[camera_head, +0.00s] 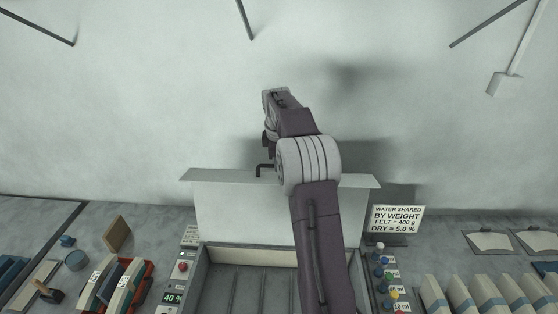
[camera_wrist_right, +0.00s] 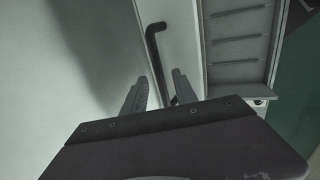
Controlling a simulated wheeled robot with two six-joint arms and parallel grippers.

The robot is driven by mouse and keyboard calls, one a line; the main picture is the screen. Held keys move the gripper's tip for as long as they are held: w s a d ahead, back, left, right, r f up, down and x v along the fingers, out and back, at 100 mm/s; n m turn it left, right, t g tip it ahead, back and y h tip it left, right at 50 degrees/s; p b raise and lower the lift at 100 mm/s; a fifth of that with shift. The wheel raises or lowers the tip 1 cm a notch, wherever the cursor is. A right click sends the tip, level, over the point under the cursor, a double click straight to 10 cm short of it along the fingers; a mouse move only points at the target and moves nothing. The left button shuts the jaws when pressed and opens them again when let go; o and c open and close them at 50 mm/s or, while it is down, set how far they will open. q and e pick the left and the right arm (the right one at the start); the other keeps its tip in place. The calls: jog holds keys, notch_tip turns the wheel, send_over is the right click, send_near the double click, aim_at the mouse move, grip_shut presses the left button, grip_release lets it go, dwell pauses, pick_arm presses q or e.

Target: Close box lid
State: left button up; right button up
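The box (camera_head: 250,255) stands at the bottom centre of the head view, with ribs on its inner floor. Its pale lid (camera_head: 228,212) is raised upright at the back. A dark bent handle (camera_head: 259,170) sticks up at the lid's top edge. My right arm reaches up across the box and lid, hiding part of both. Its gripper is near the handle, mostly hidden in the head view. In the right wrist view the right gripper (camera_wrist_right: 158,92) is open, and the handle (camera_wrist_right: 153,52) runs between its fingers; contact cannot be told. My left gripper is not in view.
Left of the box are a control panel (camera_head: 172,297), coloured upright pieces (camera_head: 124,285) and a small board (camera_head: 117,233). On the right are a sign (camera_head: 397,220), small coloured knobs (camera_head: 385,275) and several pale blocks (camera_head: 465,297). A plain wall rises behind.

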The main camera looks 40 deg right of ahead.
jog(key=shift+w+a+f, duration=0.1)
jog(key=shift+w+f, duration=0.25)
jog(key=shift+f, duration=0.25)
jog(key=shift+s, duration=0.15)
jog(key=shift+s+d, duration=0.15)
jog(key=shift+d, duration=0.05)
jog(key=shift+c, duration=1.2)
grip_shut()
